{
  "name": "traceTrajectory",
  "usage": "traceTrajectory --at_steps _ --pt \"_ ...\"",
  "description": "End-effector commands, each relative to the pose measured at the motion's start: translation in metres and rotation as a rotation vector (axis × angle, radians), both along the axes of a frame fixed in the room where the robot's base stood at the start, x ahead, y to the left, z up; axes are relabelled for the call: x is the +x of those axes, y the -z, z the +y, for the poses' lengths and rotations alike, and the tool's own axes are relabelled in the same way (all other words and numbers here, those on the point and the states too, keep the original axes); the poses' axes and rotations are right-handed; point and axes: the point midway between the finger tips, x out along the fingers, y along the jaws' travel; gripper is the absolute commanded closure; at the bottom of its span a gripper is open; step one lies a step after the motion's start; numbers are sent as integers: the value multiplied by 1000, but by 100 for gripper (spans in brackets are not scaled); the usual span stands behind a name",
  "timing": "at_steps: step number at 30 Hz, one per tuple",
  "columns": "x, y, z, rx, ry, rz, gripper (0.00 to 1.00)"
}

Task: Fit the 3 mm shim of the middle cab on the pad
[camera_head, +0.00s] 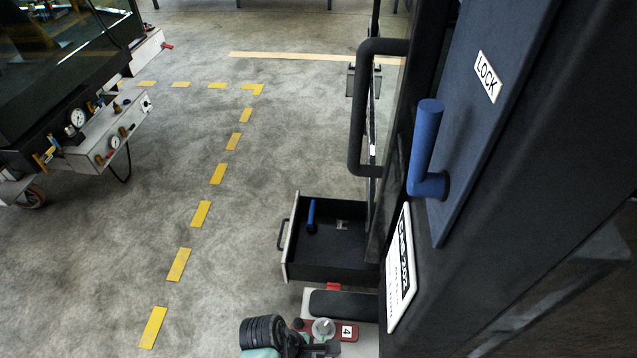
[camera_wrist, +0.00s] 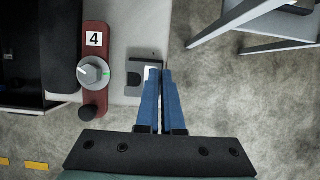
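In the wrist view my gripper (camera_wrist: 163,70) has its two blue fingers drawn together, with only a thin dark slit between them. I cannot tell whether something thin is held there. Just left of the fingertips a small dark notched plate (camera_wrist: 133,84) lies at the edge of a pale ledge (camera_wrist: 124,40). I cannot tell whether it is a shim or the pad, or whether the fingers touch it. A red plate (camera_wrist: 94,42) marked 4 carries a grey knob (camera_wrist: 88,74) beside it. No shim is clearly recognisable. The fingertips are not clear in the head view.
A blue lever (camera_head: 425,150) and a black grab handle (camera_head: 360,110) stick out at right. A gauge trolley (camera_head: 105,135) stands upper left; open floor lies between.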

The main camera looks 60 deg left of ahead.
Motion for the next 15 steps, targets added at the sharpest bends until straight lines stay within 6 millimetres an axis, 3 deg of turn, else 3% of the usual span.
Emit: traceTrajectory --at_steps 15 --pt "0 35 0 0 1 0 100"
